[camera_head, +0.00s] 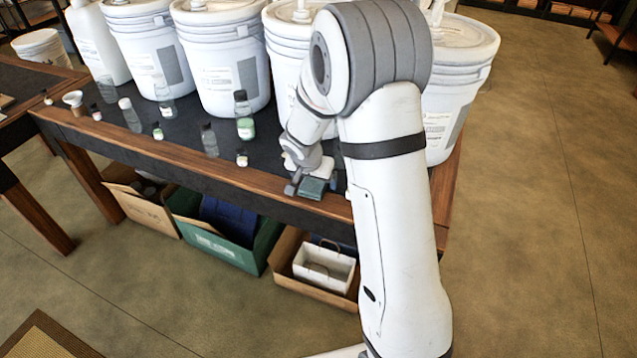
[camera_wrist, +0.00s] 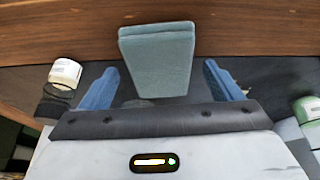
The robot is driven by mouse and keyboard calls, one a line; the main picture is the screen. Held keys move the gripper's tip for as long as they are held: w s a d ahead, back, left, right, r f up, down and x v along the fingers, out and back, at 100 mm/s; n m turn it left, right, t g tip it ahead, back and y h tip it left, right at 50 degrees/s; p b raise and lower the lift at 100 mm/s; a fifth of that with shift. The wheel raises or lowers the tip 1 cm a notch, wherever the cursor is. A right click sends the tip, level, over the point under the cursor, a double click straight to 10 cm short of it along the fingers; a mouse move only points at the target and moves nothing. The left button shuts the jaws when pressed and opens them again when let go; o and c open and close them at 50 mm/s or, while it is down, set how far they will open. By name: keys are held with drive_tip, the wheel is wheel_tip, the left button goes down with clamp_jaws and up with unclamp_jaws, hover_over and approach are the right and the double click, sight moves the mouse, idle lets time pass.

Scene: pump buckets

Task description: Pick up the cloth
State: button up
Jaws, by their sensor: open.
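The cloth (camera_head: 314,188) is a teal, folded pad on the dark table top near its wooden front edge. In the wrist view, the cloth (camera_wrist: 158,60) lies across the gap between the two blue fingers, with its far end over the wooden edge. My gripper (camera_wrist: 161,88) is open, with one finger on each side of the cloth and visible gaps to both sides. In the head view, my gripper (camera_head: 306,184) is low over the table at the cloth, partly hidden by my arm. I cannot tell whether the fingers touch the table.
White pump buckets (camera_head: 224,60) stand along the back of the table (camera_head: 180,155). Several small bottles stand in front, including a green-labelled one (camera_head: 245,118) and a small jar (camera_head: 242,158) left of my gripper. Boxes (camera_head: 215,240) sit beneath the table.

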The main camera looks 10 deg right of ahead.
drive_tip(key=shift+f+b, duration=0.2)
drive_tip(key=shift+b, duration=0.25)
drive_tip(key=c, duration=1.1)
